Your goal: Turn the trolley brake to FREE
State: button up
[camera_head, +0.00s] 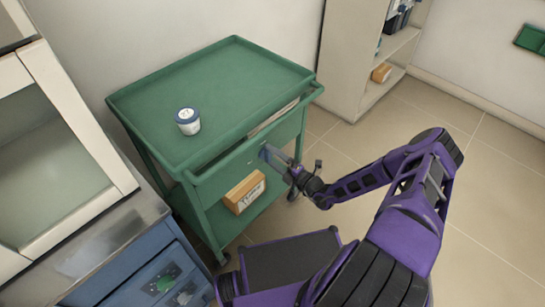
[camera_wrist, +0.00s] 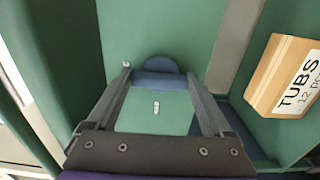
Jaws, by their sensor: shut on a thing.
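The green trolley (camera_head: 225,95) stands against the wall in the head view. A round blue knob (camera_wrist: 160,63), which appears to be the brake control, sits on its green front panel (camera_wrist: 155,30). My gripper (camera_head: 272,156) reaches the trolley's front from the right. In the wrist view my gripper (camera_wrist: 158,80) has its two fingers on either side of the knob and is shut on it. The fingers hide part of the knob. No FREE marking is readable. A small pale mark (camera_wrist: 156,107) shows on the green surface between the fingers.
An orange box (camera_head: 245,192) labelled TUBS lies on the trolley's lower shelf, close to my gripper's right in the wrist view. A blue cabinet (camera_head: 140,270) is at left. Floor at right is clear.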

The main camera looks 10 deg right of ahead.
jog(key=shift+s+f, duration=0.1)
dwell(0.3)
jog(key=o, duration=1.1)
jog(key=shift+o, duration=0.2)
jog(key=p+v, duration=0.1)
jog(key=v, duration=1.6)
jog(key=shift+s, duration=0.2)
jog(key=shift+d, duration=0.1)
